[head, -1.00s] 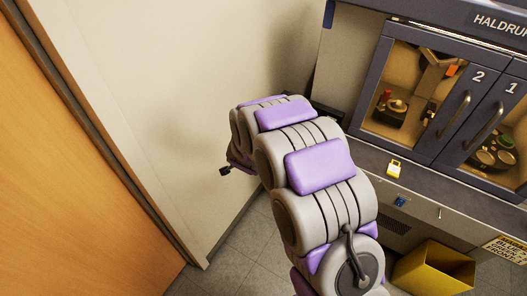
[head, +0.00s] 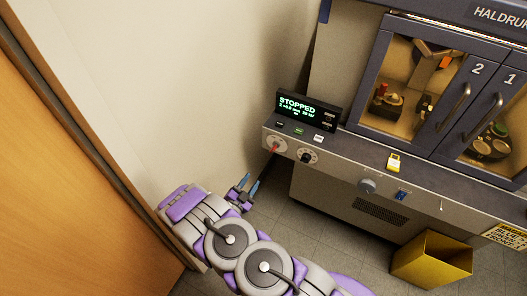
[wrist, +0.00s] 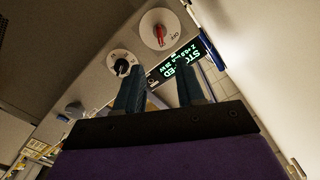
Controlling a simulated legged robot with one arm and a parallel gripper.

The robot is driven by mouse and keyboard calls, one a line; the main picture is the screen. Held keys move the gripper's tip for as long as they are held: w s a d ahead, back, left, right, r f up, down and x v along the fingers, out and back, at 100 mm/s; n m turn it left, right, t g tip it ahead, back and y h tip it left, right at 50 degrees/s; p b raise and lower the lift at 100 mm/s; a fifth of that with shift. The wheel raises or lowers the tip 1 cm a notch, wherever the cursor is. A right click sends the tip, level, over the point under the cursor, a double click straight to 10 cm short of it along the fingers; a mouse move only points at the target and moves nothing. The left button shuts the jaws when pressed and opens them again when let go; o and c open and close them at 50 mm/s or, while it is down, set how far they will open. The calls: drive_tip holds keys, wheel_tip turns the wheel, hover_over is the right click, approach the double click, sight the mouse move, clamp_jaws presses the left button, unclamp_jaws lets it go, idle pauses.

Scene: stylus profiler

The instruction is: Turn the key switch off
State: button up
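A round white plate with a red handle (head: 275,147) is at the left end of the machine's front panel; it also shows in the wrist view (wrist: 159,31) with lettering like "OFF" beside it. To its right is a white plate with a black knob (head: 307,157), also in the wrist view (wrist: 122,66). A grey round knob (head: 367,186) sits further right. I cannot tell for certain which of these is the key switch. My gripper (head: 250,182) is open and empty, below and left of the red handle, apart from the panel. Its fingers (wrist: 161,74) point toward the panel.
A display reading "STOPPED" (head: 297,107) stands on the ledge with small buttons. A yellow bin (head: 432,258) is on the floor. The wall (head: 190,90) is close on the left.

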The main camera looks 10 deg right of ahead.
sight(271, 152)
drive_tip(key=b+x, duration=0.1)
drive_tip(key=x, duration=0.7)
drive_tip(key=b+x, duration=0.1)
drive_tip(key=x, duration=0.7)
drive_tip(key=shift+s+d+r+b, duration=0.1)
drive_tip(key=shift+s+d+b, duration=0.1)
drive_tip(key=shift+d+b, duration=0.15)
drive_tip(key=shift+w+d+r, duration=0.1)
drive_tip(key=shift+w+d, duration=0.1)
drive_tip(key=shift+w, duration=0.45)
clamp_jaws()
